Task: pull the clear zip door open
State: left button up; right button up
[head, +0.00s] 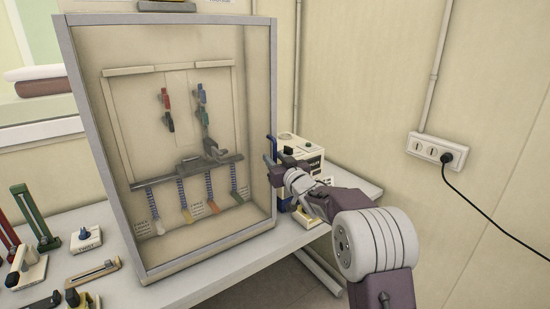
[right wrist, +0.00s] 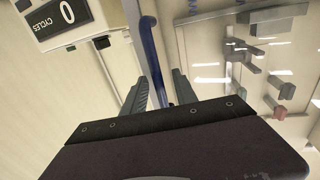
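The clear door (head: 185,85) is a see-through panel in a grey frame and looks closed. Its blue handle (head: 272,146) stands on the right edge of the frame. My right gripper (head: 272,165) is at this edge, beside the handle. In the right wrist view, the blue handle (right wrist: 151,50) runs between the two fingers of the right gripper (right wrist: 160,88). The fingers are apart, with gaps beside the handle; whether either finger touches it I cannot tell. Behind the panel hang red and blue clips and several coiled springs. My left gripper is not in view.
A white box (head: 302,145) stands just right of the cabinet, close to my right gripper; its counter (right wrist: 68,12) reads 0 CYCLES. Small test pieces, including a TWIST block (head: 86,239), stand on the table at left. A wall socket (head: 437,148) with a black cord is at right.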

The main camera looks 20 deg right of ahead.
jog(key=shift+w+f, duration=0.1)
jog(key=c, duration=0.3)
grip_shut()
dwell(0.9)
